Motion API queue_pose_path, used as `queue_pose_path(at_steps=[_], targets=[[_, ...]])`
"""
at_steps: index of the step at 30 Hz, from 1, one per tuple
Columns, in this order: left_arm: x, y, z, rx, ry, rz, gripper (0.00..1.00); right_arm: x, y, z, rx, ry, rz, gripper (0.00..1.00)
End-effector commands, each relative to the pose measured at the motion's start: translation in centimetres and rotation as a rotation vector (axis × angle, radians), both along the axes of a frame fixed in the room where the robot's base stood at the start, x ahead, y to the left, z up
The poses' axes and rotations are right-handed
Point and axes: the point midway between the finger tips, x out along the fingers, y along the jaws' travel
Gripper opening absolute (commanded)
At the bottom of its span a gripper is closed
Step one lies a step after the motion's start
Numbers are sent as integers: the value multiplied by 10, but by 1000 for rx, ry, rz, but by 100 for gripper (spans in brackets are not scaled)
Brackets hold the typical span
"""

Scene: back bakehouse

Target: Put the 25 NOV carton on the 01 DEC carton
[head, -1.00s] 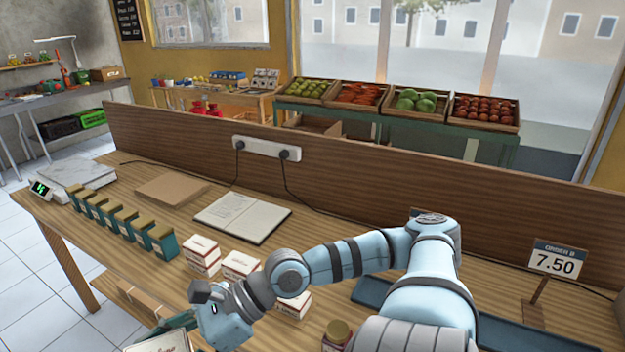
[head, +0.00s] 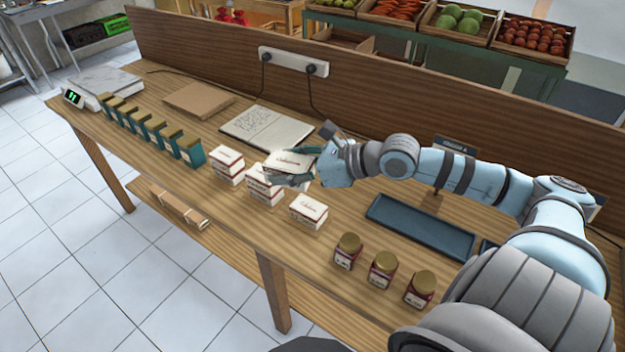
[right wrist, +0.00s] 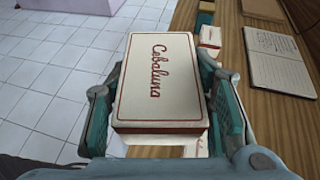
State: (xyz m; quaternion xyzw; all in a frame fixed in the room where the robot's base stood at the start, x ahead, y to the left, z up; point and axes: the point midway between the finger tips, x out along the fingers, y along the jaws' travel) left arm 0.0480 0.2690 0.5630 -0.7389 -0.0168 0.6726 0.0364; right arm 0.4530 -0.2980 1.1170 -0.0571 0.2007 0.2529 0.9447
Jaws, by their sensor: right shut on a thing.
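My right gripper (head: 293,173) is shut on a white carton (head: 288,162) with red script and a red lower band. The held carton (right wrist: 158,75) lies level between the fingers in the right wrist view. In the head view it is over or just behind the middle carton (head: 262,186) of a row of similar cartons; I cannot tell whether they touch. A left carton (head: 226,163) and a right carton (head: 309,211) stand on either side of it. No dates are readable, so I cannot tell which carton is which. My left gripper is not in view.
An open notebook (head: 266,128) lies behind the cartons. Several green boxes with brown tops (head: 168,136) stand to the left. Jars (head: 382,268) stand at front right, before a dark blue tray (head: 420,226). A wooden partition (head: 380,110) runs along the table's back.

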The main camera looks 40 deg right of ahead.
Motion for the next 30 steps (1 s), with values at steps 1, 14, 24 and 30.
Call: queue_pose_path(at_steps=[1, 14, 24, 30], targets=[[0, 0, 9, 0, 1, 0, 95, 11, -19, 11, 0, -6, -61, 16], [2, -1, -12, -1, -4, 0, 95, 35, -75, -51, 24, -17, -241, 16], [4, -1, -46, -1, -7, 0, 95, 35, -74, -140, 17, -19, -236, 16], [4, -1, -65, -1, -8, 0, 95, 35, -74, -178, 17, -20, -235, 16]])
